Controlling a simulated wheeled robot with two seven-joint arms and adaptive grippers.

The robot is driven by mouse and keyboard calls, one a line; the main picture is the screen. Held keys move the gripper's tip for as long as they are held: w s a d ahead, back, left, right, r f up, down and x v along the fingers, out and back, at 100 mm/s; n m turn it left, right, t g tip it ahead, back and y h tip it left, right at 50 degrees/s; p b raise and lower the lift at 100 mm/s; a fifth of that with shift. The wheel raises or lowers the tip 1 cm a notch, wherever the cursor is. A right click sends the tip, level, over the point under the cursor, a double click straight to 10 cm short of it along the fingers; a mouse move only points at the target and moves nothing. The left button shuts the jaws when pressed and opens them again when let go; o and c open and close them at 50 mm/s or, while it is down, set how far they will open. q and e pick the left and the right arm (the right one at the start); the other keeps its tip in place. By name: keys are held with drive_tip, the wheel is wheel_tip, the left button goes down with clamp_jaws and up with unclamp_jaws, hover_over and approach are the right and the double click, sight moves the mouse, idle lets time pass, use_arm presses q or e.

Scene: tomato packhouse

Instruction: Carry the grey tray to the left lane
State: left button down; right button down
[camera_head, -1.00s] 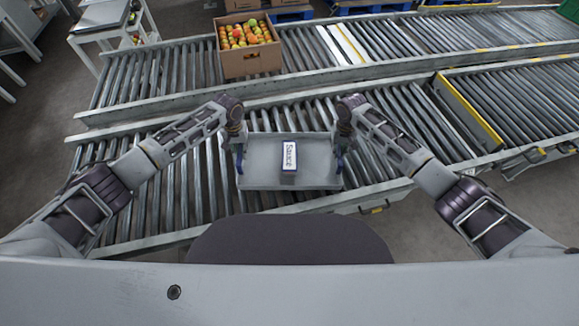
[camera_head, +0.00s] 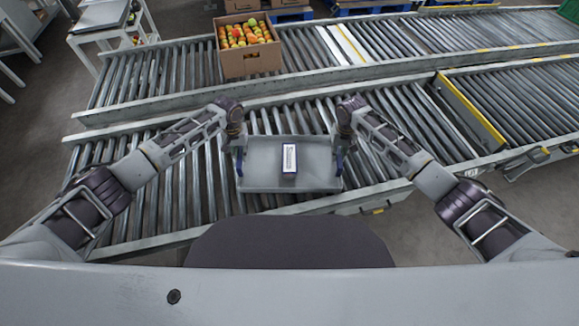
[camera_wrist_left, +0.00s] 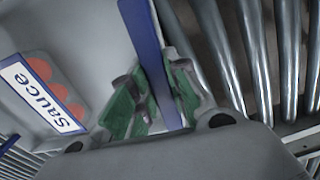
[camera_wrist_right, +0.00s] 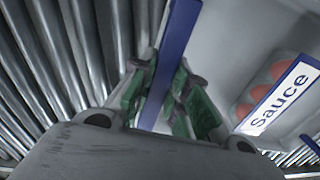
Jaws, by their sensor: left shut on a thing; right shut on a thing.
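The grey tray (camera_head: 255,180) is over the left part of the near roller conveyor, roughly level. I cannot tell whether its underside touches the rollers. A small carton labelled "Sauce" (camera_head: 289,159), with red tomato pictures, stands on it near the middle. My left gripper (camera_head: 238,152) is shut on the tray's left blue handle; the left wrist view shows green finger pads on both sides of the blue handle (camera_wrist_left: 150,50). My right gripper (camera_head: 342,152) is shut on the right blue handle, and the right wrist view shows its pads around that blue handle (camera_wrist_right: 172,60).
A yellow-edged divider (camera_head: 469,110) crosses the near conveyor (camera_head: 190,190) at right. A cardboard box of tomatoes (camera_head: 248,62) stands on the far conveyor (camera_head: 150,80). A white side table (camera_head: 105,35) stands at back left. Rollers left of the tray are clear.

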use_arm(q)
drive_tip(key=shift+a+f, duration=0.1)
drive_tip(key=shift+f, duration=0.2)
use_arm(e)
drive_tip(key=shift+d+f, duration=0.15)
drive_tip(key=shift+f, duration=0.15)
use_arm(q)
drive_tip(key=c, duration=1.4)
unclamp_jaws()
use_arm(e)
drive_tip(key=c, duration=1.4)
unclamp_jaws()
use_arm(q)
drive_tip(key=shift+o, duration=0.2)
use_arm(e)
drive_tip(key=shift+o, duration=0.2)
use_arm(q)
drive_tip(key=shift+r, duration=0.15)
wheel_tip(320, 180, up, 12)
use_arm(e)
drive_tip(key=shift+r, duration=0.15)
wheel_tip(320, 180, up, 12)
use_arm(q)
drive_tip(key=shift+s+f, duration=0.15)
drive_tip(key=shift+f, duration=0.05)
use_arm(e)
drive_tip(key=shift+s+f, duration=0.1)
drive_tip(key=shift+f, duration=0.1)
